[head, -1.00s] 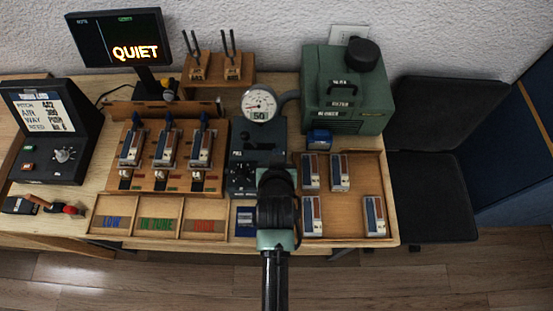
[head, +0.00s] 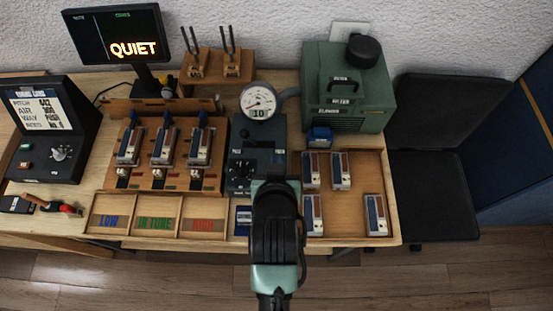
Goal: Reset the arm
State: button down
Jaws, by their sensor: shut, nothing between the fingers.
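My arm (head: 276,235) rises from the bottom centre of the head view, its teal and black links in front of the table's front edge. Its upper end covers part of the area just below the dark gauge box. My gripper's fingers do not show; they are hidden by or beyond my own links. No held object is visible.
The gauge (head: 258,101) reads 10 above its dark box (head: 257,150). Left are a rack with three blue-topped units (head: 163,147), labelled bins (head: 155,219) and a console (head: 47,135). Right are a tray (head: 357,190) with several blocks and a green machine (head: 347,88). The screen (head: 117,38) reads QUIET.

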jog(key=shift+w, duration=0.1)
jog(key=w+r+t, duration=0.3)
jog(key=r, duration=0.6)
jog(key=w+r+t, duration=0.2)
jog(key=w+r, duration=0.1)
jog(key=r, duration=0.7)
jog(key=w+r+t, duration=0.3)
jog(key=r, duration=0.6)
jog(key=s+r+t, duration=0.3)
jog(key=s+r, duration=0.1)
jog(key=r, duration=0.6)
jog(key=s+r+t, duration=0.3)
jog(key=s+r, duration=0.1)
jog(key=r, duration=0.6)
jog(key=s+r+t, duration=0.3)
jog(key=s+r, duration=0.1)
jog(key=r, duration=0.6)
jog(key=shift+d+b, duration=0.2)
jog(key=shift+b, duration=0.25)
jog(key=c, duration=1.5)
grip_release()
jog(key=shift+c, duration=0.2)
